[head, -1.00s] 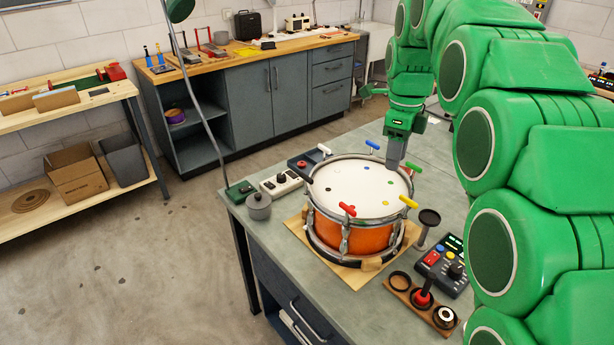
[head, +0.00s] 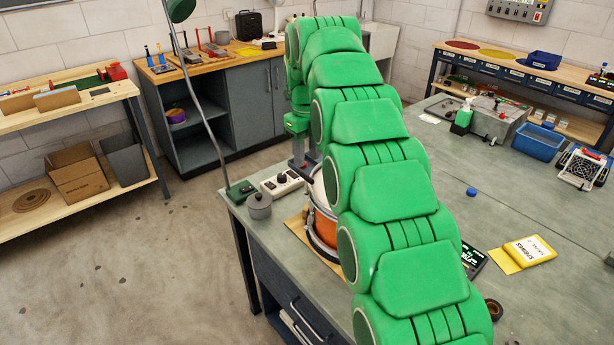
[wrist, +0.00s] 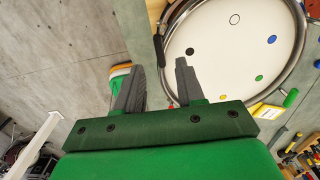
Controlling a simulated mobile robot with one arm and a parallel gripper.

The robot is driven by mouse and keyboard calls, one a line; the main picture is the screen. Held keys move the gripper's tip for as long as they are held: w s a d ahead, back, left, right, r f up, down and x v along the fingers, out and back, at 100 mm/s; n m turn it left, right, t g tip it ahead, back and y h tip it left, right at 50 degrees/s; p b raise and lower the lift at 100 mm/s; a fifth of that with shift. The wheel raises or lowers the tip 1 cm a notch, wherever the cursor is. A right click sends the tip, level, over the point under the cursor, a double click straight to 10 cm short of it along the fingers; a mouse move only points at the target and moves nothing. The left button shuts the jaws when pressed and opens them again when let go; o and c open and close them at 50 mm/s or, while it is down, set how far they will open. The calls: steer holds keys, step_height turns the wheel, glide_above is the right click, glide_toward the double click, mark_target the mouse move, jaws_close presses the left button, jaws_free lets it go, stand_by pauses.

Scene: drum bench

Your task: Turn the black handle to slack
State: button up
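The drum (head: 325,228) stands on the bench, with most of it hidden behind my arm in the head view. In the wrist view its white head (wrist: 232,60) with coloured dots fills the upper right. A dark bar at the near left rim (wrist: 159,48) looks like the black handle; it is partly cut off by the rim and small, so its angle is unclear. My gripper (wrist: 160,68) is open, its two grey fingers apart with nothing between them. The dark bar appears just beyond the gap, near the right fingertip; whether they touch cannot be told.
A grey lidded pot (head: 258,206) and a white switch box (head: 282,184) stand left of the drum. The lamp's thin pole (head: 200,100) rises at the bench's left corner.

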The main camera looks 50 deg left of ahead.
mark_target(307, 176)
steer(key=shift+f, duration=3.65)
jaws_close()
